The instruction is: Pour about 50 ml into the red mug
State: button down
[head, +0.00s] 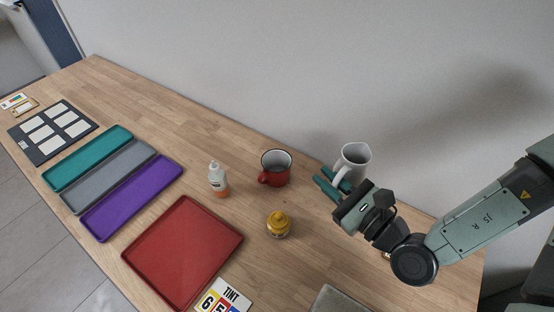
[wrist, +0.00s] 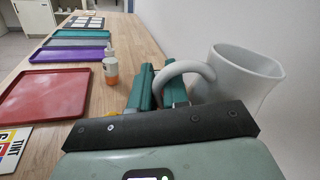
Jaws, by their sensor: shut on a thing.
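The red mug (head: 276,174) with a dark rim stands upright on the wooden table, handle toward the lower left. A white jug (head: 354,160) is to its right, near the wall; it also shows large in the wrist view (wrist: 236,82). My gripper (head: 328,181) is shut on the jug's handle, the teal fingers on either side of it in the wrist view (wrist: 158,88). The jug looks about upright. Whether its base touches the table is hard to tell. Its contents are hidden, and the red mug is not visible in the wrist view.
A yellow jar (head: 278,225) stands in front of the mug, and a white-and-orange bottle (head: 218,179) to its left. A red tray (head: 183,252), purple tray (head: 131,204), grey tray (head: 108,176) and teal tray (head: 88,157) lie left. The wall is close behind.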

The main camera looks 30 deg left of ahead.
jog(key=s+a, duration=0.6)
jog(key=a, duration=0.5)
jog(key=s+a, duration=0.6)
jog(key=a, duration=0.5)
notch_tip(320, 180, down, 12)
jog(key=shift+w+a+r, duration=0.1)
jog(key=shift+w, duration=0.05)
jog(key=shift+w, duration=0.2)
jog(key=shift+w+m, duration=0.5)
jog(key=shift+m, duration=0.4)
jog(key=w+d+r+m+g+h, duration=0.1)
jog(key=w+r+m, duration=0.5)
jog(key=r+m, duration=0.2)
jog(key=shift+w+r+g, duration=0.25)
jog(key=shift+r+g, duration=0.15)
jog(key=shift+r, duration=0.25)
